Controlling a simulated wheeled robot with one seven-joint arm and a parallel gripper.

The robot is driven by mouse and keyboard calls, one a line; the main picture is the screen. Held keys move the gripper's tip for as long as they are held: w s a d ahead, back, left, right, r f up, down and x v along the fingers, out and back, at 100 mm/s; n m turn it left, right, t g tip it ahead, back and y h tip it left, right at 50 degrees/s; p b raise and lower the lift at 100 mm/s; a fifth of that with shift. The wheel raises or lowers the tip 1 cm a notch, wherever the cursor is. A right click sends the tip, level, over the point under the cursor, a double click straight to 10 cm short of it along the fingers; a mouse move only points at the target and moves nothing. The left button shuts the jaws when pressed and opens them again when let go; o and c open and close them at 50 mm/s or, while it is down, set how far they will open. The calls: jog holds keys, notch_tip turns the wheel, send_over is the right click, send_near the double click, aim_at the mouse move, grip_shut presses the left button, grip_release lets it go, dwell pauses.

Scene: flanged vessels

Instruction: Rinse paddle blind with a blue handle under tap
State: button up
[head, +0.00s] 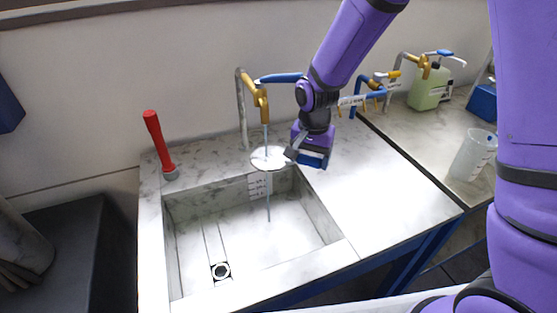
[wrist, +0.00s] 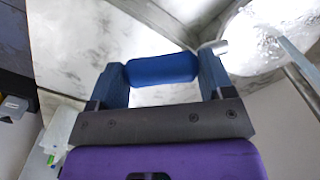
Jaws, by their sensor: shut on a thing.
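My gripper (head: 314,158) is shut on the blue handle of the paddle blind, to the right of the tap. In the wrist view the blue handle (wrist: 162,69) lies between the two fingers. The paddle blind's round metal disc (head: 268,158) is held out to the left, under the tap (head: 261,98). A stream of water (head: 266,140) runs from the tap onto the disc, and a thin stream continues below into the sink (head: 190,255). In the wrist view the disc (wrist: 262,42) looks wet and the stream meets it.
A red-handled tool (head: 157,140) stands on the sink's back left ledge. The marble counter (head: 370,195) right of the sink is clear. Farther right are a green jug (head: 428,88), a clear beaker (head: 473,155) and more blue and yellow taps.

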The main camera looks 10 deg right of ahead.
jog(key=s+d, duration=0.2)
jog(key=s, duration=0.5)
jog(key=shift+s, duration=0.35)
dwell(0.5)
dwell(1.0)
jog(key=shift+r, duration=0.1)
jog(key=s+d+r, duration=0.1)
jog(key=s+r, duration=0.3)
jog(key=s, duration=0.1)
dwell(0.6)
jog(key=shift+w+d, duration=0.1)
dwell(0.5)
